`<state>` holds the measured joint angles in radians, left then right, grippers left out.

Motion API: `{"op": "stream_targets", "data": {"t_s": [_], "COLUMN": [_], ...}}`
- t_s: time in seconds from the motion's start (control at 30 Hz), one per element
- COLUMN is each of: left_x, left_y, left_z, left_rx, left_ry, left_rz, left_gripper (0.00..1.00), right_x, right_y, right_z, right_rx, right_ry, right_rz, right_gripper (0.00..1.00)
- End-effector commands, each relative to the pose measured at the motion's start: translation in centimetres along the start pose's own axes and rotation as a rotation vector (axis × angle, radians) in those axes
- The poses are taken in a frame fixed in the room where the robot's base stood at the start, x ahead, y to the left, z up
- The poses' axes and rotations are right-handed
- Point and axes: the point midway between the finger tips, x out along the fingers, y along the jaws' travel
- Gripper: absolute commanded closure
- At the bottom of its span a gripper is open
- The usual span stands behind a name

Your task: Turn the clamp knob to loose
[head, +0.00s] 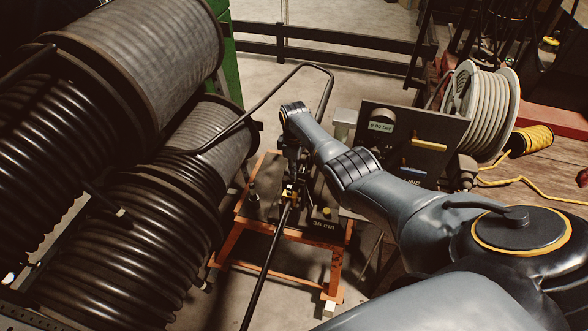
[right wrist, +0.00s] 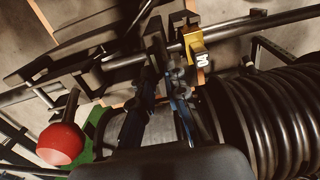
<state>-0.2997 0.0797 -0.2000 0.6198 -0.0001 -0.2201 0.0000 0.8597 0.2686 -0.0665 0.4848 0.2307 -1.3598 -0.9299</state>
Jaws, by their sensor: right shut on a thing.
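My right gripper (head: 290,182) reaches down over the orange stand from the right. Its fingers also show in the right wrist view (right wrist: 168,78), close together on a small dark part that I take to be the clamp knob. The fingers hide most of this part, so its setting cannot be read. A yellow block (right wrist: 193,45) with a pale mark sits on the clamp beside the fingertips. The black hose (head: 266,262) runs through the clamp area and off toward the front. My left gripper is not in view.
The orange stand (head: 337,268) carries a dark plate marked "36 cm". Large hose reels (head: 150,60) crowd the left. A gauge panel (head: 383,127) and a pale hose reel (head: 484,108) stand right. A red ball handle (right wrist: 60,143) is near the gripper in the right wrist view.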

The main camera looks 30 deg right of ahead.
Motion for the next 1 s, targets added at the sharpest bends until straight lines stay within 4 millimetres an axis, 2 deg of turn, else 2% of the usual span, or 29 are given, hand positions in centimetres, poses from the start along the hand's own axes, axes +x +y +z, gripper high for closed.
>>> {"op": "stream_targets", "data": {"t_s": [0.33, 0.37, 0.47, 0.8, 1.0], "left_x": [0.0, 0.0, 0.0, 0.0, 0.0], "left_y": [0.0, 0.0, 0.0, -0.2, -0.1], "left_z": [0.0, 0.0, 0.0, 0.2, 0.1], "left_rx": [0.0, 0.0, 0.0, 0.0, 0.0], "left_ry": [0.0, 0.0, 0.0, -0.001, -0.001], "left_rz": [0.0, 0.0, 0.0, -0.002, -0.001], "left_gripper": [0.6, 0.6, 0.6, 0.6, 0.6], "right_x": [0.0, 0.0, 0.0, -0.1, -1.4], "right_y": [0.0, 0.0, 0.0, 0.0, 0.1], "right_z": [-0.1, -0.1, -0.1, 0.0, -0.1], "right_rx": [-0.005, -0.005, -0.005, -0.004, -0.004], "right_ry": [0.001, 0.001, 0.001, 0.001, 0.002], "right_rz": [0.002, 0.002, 0.001, 0.001, 0.003], "right_gripper": [1.0, 0.85, 0.65, 0.64, 0.64]}}
